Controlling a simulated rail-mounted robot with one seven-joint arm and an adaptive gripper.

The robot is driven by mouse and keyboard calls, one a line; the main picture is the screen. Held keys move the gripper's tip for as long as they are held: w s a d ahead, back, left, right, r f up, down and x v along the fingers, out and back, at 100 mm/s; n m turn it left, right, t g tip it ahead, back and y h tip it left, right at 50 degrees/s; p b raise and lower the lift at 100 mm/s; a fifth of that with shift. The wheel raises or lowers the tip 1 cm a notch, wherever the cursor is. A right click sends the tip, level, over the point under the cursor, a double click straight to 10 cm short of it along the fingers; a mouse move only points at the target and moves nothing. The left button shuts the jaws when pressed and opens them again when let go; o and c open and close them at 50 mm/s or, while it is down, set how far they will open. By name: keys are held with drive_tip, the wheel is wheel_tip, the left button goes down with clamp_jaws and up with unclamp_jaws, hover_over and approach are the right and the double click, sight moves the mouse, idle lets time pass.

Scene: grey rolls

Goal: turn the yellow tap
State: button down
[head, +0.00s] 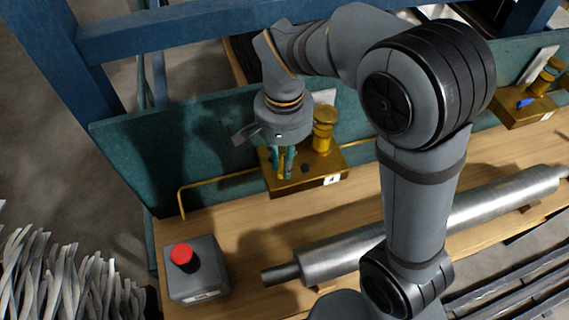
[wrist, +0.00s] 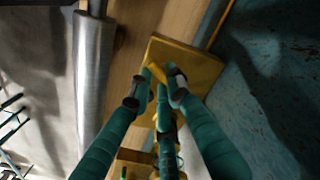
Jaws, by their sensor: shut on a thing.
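The brass base (head: 318,167) of the tap, labelled 4, stands on the wooden bench against a teal back panel, with a knobbed brass post (head: 323,128) on it. In the wrist view, the yellow tap handle (wrist: 157,73) shows between the fingertips, above the brass base (wrist: 198,66). My gripper (head: 284,170) points down over the left part of the base, its teal fingers shut around the handle. The gripper in the wrist view (wrist: 156,90) has a dark pad on each side of the handle. The fingers hide most of the handle in the head view.
A grey box (head: 198,276) with a red button (head: 182,254) sits at the bench's left front. A grey metal roll (head: 345,255) lies along the front, partly behind my arm. Another brass fixture with a blue handle (head: 525,102) stands far right. A thin yellow pipe (head: 215,182) runs left.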

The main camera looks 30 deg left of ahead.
sight(281, 166)
drive_tip(key=m+b, duration=0.2)
drive_tip(key=m, duration=0.1)
drive_tip(key=m+b, duration=0.2)
drive_tip(key=m, duration=0.1)
drive_tip(key=shift+s+a+f, duration=0.1)
drive_tip(key=shift+a+f, duration=0.05)
drive_tip(key=m+b, duration=0.2)
drive_tip(key=m, duration=0.4)
drive_tip(key=shift+a+b, duration=0.15)
drive_tip(key=shift+b, duration=0.2)
drive_tip(key=c, duration=1.7)
unclamp_jaws()
drive_tip(key=shift+s, duration=0.1)
drive_tip(key=shift+c, duration=0.2)
drive_tip(key=shift+o, duration=0.5)
wheel_tip(281, 166, up, 12)
